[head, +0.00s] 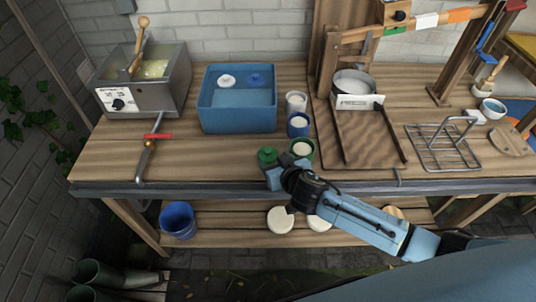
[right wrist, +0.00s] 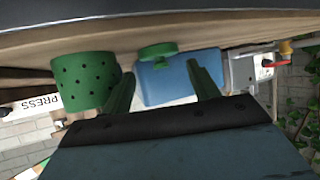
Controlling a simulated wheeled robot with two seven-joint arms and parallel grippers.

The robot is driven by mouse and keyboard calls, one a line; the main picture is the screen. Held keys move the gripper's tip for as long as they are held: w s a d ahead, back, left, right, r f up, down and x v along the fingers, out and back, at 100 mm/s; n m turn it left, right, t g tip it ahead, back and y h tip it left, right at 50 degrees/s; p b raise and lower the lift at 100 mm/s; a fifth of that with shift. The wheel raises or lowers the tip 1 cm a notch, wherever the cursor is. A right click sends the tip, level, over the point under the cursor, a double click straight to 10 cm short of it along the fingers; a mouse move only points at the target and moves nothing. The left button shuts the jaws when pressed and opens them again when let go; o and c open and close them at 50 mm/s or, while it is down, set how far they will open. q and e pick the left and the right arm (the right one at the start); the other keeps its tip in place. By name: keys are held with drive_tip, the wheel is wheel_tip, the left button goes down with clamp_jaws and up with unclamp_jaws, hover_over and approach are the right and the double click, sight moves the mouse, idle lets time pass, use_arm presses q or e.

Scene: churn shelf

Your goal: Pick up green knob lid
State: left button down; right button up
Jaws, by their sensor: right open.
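The green knob lid (head: 267,155) lies on the worktop near its front edge, left of a green perforated cup (head: 302,148). In the right wrist view, which is turned upside down, the lid (right wrist: 158,51) shows just beyond and between the two fingertips, with its knob visible. The green perforated cup (right wrist: 85,80) stands to the left there. My right gripper (head: 283,170) is at the front edge of the worktop, close to the lid. In the wrist view its fingers (right wrist: 160,70) are spread with nothing between them. My left gripper is out of view.
A blue tub (head: 237,112) of water stands behind the lid. White (head: 296,102) and blue (head: 298,124) cups stand behind the green cup. A wooden press tray (head: 362,140) is to the right.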

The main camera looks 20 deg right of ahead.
sight(269, 155)
drive_tip(key=shift+x, duration=2.2)
drive_tip(key=shift+f, duration=0.1)
drive_tip(key=shift+c, duration=0.2)
drive_tip(key=c, duration=0.6)
